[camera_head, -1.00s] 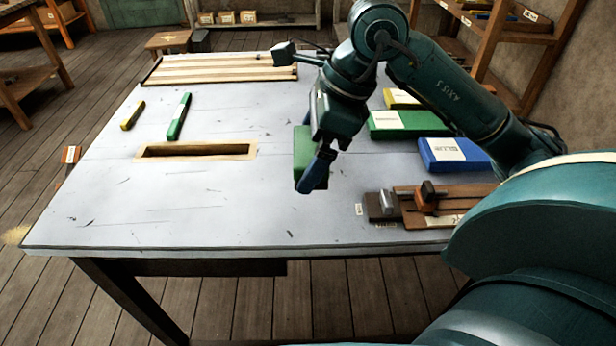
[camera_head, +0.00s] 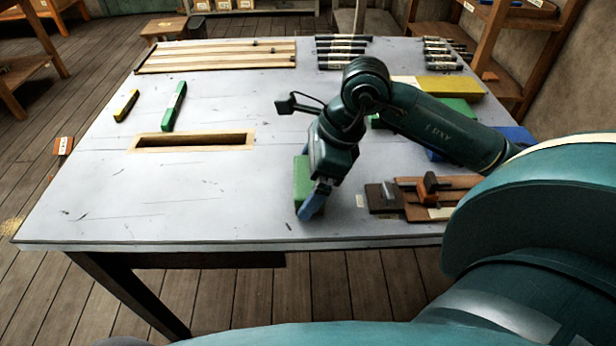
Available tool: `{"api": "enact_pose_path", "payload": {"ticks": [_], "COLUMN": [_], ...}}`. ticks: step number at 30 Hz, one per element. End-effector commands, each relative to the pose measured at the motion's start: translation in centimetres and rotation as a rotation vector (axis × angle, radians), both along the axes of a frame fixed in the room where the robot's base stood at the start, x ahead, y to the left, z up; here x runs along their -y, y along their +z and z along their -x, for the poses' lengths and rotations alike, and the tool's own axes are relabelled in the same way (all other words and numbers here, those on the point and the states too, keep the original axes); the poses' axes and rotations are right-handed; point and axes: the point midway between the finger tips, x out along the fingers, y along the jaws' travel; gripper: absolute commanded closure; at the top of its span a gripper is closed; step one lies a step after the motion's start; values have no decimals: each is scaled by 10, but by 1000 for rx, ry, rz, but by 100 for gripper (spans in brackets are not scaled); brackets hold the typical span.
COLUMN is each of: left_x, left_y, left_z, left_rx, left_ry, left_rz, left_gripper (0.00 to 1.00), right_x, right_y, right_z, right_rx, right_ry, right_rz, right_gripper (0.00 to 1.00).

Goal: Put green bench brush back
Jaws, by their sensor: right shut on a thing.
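My right gripper (camera_head: 312,198) points down over the front middle of the table, shut on a green block-like thing (camera_head: 302,182), which I take to be the green bench brush. The gripper's blue finger covers part of it, and no bristles show. I cannot tell whether its lower end touches the tabletop. A slim green bar (camera_head: 174,106) and a slim yellow bar (camera_head: 126,105) lie at the left of the table. A slot with a wooden rim (camera_head: 140,147) is set into the tabletop left of my gripper. My left gripper is out of view.
A wooden fixture (camera_head: 410,198) stands right of my gripper. Behind my right arm lie yellow (camera_head: 455,87), green (camera_head: 460,110) and blue (camera_head: 515,137) flat things, partly hidden. A slatted rack (camera_head: 215,56) and several dark tools (camera_head: 342,50) lie at the back. The left front tabletop is clear.

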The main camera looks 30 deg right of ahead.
Motion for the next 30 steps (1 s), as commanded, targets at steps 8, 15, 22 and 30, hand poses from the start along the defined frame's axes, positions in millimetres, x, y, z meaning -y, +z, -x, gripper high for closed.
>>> {"api": "enact_pose_path", "payload": {"ticks": [8, 15, 22, 30], "left_x": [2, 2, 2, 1], "left_y": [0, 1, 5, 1], "left_z": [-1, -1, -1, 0], "left_rx": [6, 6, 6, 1], "left_ry": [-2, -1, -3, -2], "left_rz": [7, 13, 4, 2], "left_gripper": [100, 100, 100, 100], "right_x": [0, 0, 1, 20], "right_y": [-3, -3, 5, 54], "right_z": [0, 0, 0, 10], "right_rx": [2, 0, 2, 6], "right_ry": [1, 0, -1, -3], "right_rz": [0, 0, 0, 5], "right_gripper": [27, 0, 0, 0]}}
